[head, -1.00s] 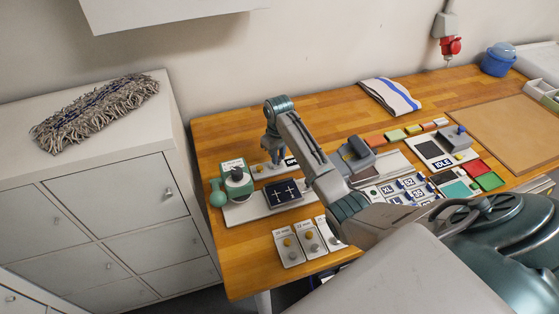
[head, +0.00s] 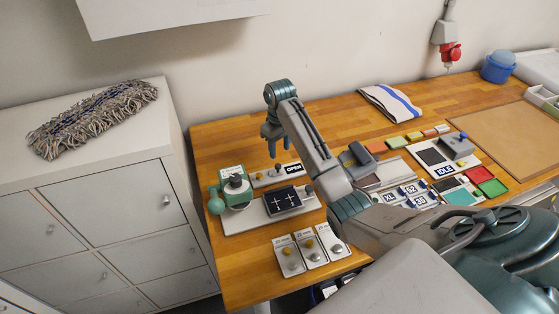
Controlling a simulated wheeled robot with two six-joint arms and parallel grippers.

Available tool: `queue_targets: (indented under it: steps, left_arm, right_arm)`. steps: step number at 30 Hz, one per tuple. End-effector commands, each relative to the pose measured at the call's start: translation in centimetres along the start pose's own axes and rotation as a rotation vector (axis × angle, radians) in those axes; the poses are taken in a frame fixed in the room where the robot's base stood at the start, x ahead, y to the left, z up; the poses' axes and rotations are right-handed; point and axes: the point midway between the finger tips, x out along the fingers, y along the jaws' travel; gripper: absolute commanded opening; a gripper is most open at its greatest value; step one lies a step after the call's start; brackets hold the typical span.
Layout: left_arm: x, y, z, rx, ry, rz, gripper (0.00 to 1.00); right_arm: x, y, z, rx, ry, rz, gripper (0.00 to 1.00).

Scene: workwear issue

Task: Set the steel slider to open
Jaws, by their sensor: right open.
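A pale narrow plate (head: 268,181) with a black OPEN sign (head: 292,168) lies on the wooden table, left of the picture's middle. My left gripper is not in view.
In front of the plate are a dark panel with white crosses (head: 283,201) and a green-and-white dispenser (head: 236,190). A folded towel (head: 391,102) lies at the back. My right forearm covers part of the table's middle.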

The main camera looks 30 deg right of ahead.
Motion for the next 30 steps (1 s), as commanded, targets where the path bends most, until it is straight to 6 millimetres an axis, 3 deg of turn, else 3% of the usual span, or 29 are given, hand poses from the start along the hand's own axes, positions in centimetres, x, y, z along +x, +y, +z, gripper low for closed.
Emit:
queue_targets:
  steps: [1, 3, 8, 30]
  left_arm:
    - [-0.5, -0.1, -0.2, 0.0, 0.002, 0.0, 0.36]
    - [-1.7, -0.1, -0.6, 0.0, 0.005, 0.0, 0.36]
    - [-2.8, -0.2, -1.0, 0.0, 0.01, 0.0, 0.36]
    - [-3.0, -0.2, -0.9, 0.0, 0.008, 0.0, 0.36]
  right_arm:
    - [-1.6, 0.1, -0.1, 0.001, 0.004, 0.002, 0.43]
    - [-2.8, 0.1, 0.1, 0.001, -0.001, 0.0, 0.43]
    - [-3.8, 0.1, 0.0, 0.001, -0.001, 0.0, 0.43]
    - [-4.0, 0.1, 0.0, 0.001, -0.001, 0.0, 0.43]
